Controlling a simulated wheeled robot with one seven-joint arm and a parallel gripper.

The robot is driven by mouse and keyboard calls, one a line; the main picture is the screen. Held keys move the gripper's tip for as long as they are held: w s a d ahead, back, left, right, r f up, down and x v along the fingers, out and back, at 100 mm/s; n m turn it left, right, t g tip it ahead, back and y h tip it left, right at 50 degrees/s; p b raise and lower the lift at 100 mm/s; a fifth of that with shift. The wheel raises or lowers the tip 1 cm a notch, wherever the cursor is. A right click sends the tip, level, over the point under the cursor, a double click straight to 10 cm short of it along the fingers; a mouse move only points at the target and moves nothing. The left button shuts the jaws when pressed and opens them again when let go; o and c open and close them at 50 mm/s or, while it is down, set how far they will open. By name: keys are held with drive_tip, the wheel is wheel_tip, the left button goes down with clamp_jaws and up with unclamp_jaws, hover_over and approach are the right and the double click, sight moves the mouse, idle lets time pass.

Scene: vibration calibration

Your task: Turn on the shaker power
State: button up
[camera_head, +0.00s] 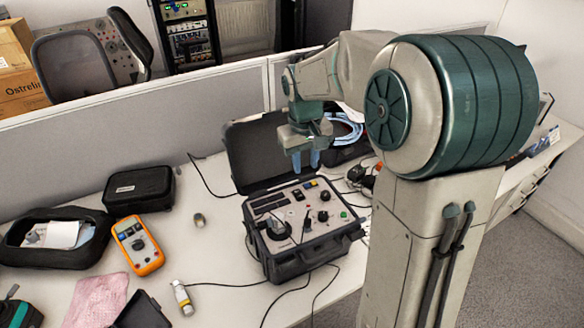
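The shaker (300,222) is a black case on the desk with a grey panel of knobs, small switches and a display strip. Its lid (255,150) stands open behind the panel. A small green button (343,214) sits near the panel's right side. I cannot tell which control is the power switch. My gripper (306,164) hangs pointing down above the back part of the panel, in front of the lid. Its two blue fingers are a little apart with nothing seen between them. They appear clear of the panel.
An orange multimeter (138,245), a black case (139,189) and an open black pouch (56,238) are to the left. A coiled blue cable (346,128) is behind my gripper. A grey partition (130,130) borders the desk.

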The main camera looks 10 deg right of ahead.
drive_tip(key=p, duration=0.1)
approach(298, 193)
drive_tip(key=shift+n+g+y, duration=0.3)
drive_tip(key=shift+g, duration=0.1)
drive_tip(key=f+p, duration=0.1)
drive_tip(key=f, duration=0.1)
drive_tip(key=f+p, duration=0.1)
drive_tip(key=f, duration=0.2)
drive_tip(key=f+p, duration=0.1)
drive_tip(key=f, duration=0.1)
drive_tip(key=shift+w+d+f, duration=0.2)
drive_tip(key=shift+w+d, duration=0.05)
